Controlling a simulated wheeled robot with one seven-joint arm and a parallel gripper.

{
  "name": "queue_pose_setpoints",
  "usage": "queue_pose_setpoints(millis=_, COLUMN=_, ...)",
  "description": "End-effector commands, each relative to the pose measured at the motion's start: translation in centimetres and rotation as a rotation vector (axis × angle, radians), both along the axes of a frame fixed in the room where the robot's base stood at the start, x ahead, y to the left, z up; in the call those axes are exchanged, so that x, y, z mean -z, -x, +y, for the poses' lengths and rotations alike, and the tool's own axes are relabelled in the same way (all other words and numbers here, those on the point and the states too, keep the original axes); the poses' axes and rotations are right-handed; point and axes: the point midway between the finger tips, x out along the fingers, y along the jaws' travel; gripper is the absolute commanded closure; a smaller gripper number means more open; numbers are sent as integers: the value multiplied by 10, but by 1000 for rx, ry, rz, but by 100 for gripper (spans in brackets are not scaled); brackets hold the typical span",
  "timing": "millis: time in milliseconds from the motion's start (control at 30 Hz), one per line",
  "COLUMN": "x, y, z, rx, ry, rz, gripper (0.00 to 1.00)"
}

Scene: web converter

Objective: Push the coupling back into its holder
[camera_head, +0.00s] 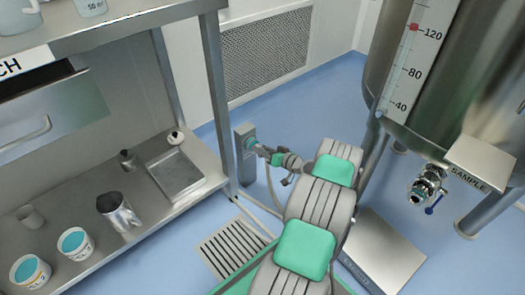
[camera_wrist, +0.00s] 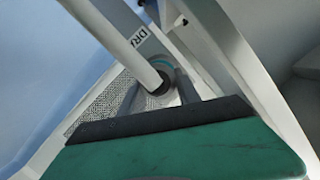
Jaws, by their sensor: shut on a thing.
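The holder (camera_head: 250,142) is a teal ring on a grey post (camera_head: 244,166) beside the bench leg. In the wrist view the teal ring (camera_wrist: 161,64) shows behind the coupling, on the post labelled "DRA…". The coupling (camera_wrist: 158,86) is a dark fitting at the end of a pale hose (camera_wrist: 113,37). My gripper (camera_head: 271,155) reaches left to the holder in the head view. In the wrist view its fingers (camera_wrist: 160,92) stand either side of the coupling, shut on it. The coupling lies close in front of the ring; I cannot tell how deep it sits.
A steel bench (camera_head: 105,225) with cups, a jug and a tray stands left. A floor grate (camera_head: 233,246) lies below the post. A large tank (camera_head: 440,75) with a sample valve (camera_head: 428,186) stands right.

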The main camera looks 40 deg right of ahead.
Motion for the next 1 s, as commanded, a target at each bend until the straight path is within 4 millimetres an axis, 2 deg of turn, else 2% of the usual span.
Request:
queue_pose_setpoints(millis=300, x=-1, y=-3, z=-1, rx=1, ry=2, rz=-1, gripper=100)
queue_pose_setpoints(millis=333, x=-1, y=-3, z=-1, rx=1, ry=2, rz=-1, gripper=59)
queue_pose_setpoints(millis=600, x=0, y=-2, z=0, rx=1, ry=1, rz=-1, gripper=37)
queue_pose_setpoints(millis=867, x=0, y=-2, z=0, rx=1, ry=0, rz=0, gripper=36)
queue_pose_setpoints(millis=1000, x=-6, y=12, z=-4, rx=5, ry=-2, rz=2, gripper=36)
